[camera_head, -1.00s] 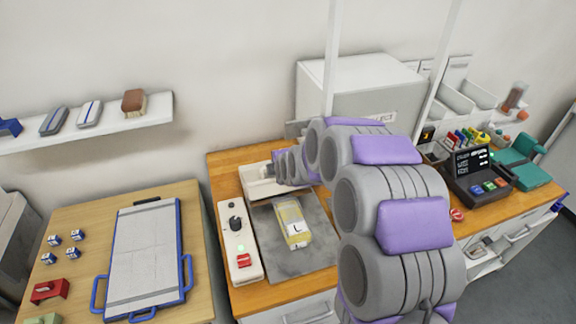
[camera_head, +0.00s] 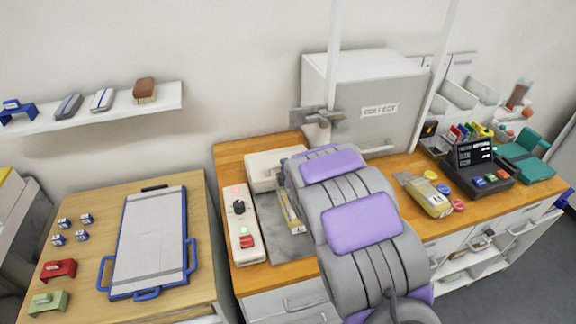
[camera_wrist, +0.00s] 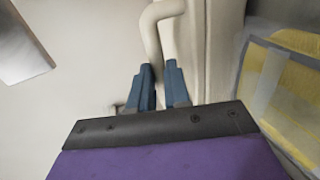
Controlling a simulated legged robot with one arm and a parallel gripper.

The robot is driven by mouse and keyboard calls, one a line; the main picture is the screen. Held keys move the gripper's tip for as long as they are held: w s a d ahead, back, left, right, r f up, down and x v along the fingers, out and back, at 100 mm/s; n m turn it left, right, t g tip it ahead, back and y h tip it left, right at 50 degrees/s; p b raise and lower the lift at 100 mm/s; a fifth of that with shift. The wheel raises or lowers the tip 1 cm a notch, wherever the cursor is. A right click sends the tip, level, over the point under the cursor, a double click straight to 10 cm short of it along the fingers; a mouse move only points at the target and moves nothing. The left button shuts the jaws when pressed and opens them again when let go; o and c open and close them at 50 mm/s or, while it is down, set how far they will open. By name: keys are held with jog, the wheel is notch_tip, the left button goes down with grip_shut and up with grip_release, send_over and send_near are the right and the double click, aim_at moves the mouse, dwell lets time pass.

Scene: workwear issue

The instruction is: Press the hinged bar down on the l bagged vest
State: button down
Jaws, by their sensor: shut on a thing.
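The cream hinged bar (camera_head: 268,170) is at the back of the grey plate in the head view; my arm covers part of it. In the wrist view the bar's cream body (camera_wrist: 215,50) and curved handle (camera_wrist: 158,28) fill the top centre. My gripper (camera_wrist: 158,85) is shut on the handle, with blue fingers on either side. A yellow bagged vest (camera_head: 289,211) lies on the plate, mostly hidden by my arm. The wrist view shows yellow bagged cloth (camera_wrist: 282,95) at right, beside the bar. Contact between bar and vest cannot be told.
Another yellow bagged item (camera_head: 428,195) lies on the right counter. The COLLECT box (camera_head: 365,95) stands behind. A blue-framed board (camera_head: 150,240) lies on the left table.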

jog(key=shift+s+a+f, duration=0.25)
jog(key=shift+a+f, duration=0.1)
jog(key=shift+f, duration=0.2)
jog(key=c, duration=1.5)
grip_release()
jog(key=shift+c, duration=0.2)
jog(key=o, duration=0.4)
jog(key=shift+s+a, duration=0.15)
jog(key=shift+a, duration=0.1)
jog(key=shift+o, duration=0.2)
jog(key=shift+d+r, duration=0.1)
jog(key=shift+s+d, duration=0.1)
